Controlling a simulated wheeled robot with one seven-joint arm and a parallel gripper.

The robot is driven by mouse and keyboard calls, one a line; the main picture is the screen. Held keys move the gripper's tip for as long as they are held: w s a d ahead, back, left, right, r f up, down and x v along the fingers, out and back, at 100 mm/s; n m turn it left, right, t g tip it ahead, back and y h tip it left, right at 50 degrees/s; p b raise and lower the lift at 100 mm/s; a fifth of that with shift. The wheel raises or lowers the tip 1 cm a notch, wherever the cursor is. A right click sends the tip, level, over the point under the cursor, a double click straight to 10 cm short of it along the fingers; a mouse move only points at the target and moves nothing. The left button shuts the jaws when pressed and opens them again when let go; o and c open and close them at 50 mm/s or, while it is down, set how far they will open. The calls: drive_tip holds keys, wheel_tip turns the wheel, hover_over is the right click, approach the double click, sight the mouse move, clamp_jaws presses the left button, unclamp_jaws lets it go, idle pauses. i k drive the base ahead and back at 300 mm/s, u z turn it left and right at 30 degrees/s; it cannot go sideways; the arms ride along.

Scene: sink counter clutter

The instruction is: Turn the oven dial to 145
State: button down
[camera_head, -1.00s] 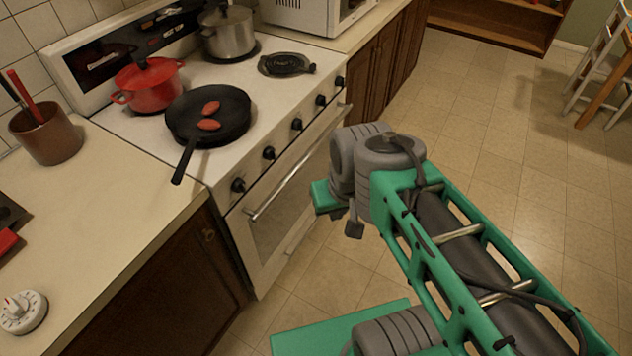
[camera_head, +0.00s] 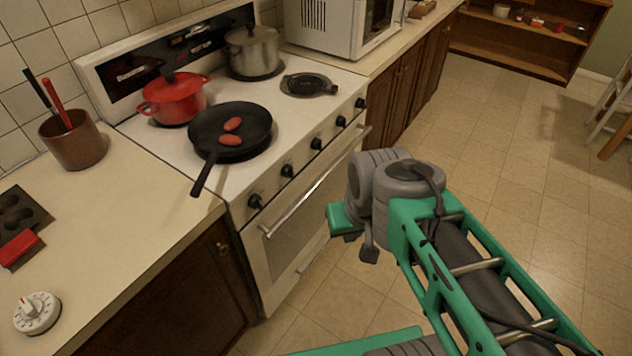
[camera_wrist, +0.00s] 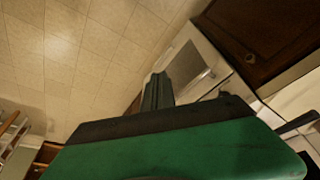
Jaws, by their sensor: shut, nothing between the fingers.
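The white stove (camera_head: 232,232) stands left of centre in the head view. A row of several black dials runs along its front edge, from the nearest dial (camera_head: 254,201) to the farthest dial (camera_head: 360,103). Their markings are too small to read, and I cannot tell which is the oven dial. The oven door handle (camera_head: 310,195) is below them. My gripper, at the arm's end in front of the stove, is apart from the dials. The wrist view shows its fingers (camera_wrist: 157,90) shut and empty, with the oven front beyond.
A frying pan (camera_head: 240,148) with two red-brown pieces has its handle over the stove's front corner. A red pot (camera_head: 175,102) and a steel pot (camera_head: 252,52) stand behind. A white timer (camera_head: 37,313) sits on the left counter. The floor right of the stove is clear.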

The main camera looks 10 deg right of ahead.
sight(316, 144)
drive_tip(key=z, duration=1.9)
drive_tip(key=i, duration=1.25)
drive_tip(key=u, duration=3.9)
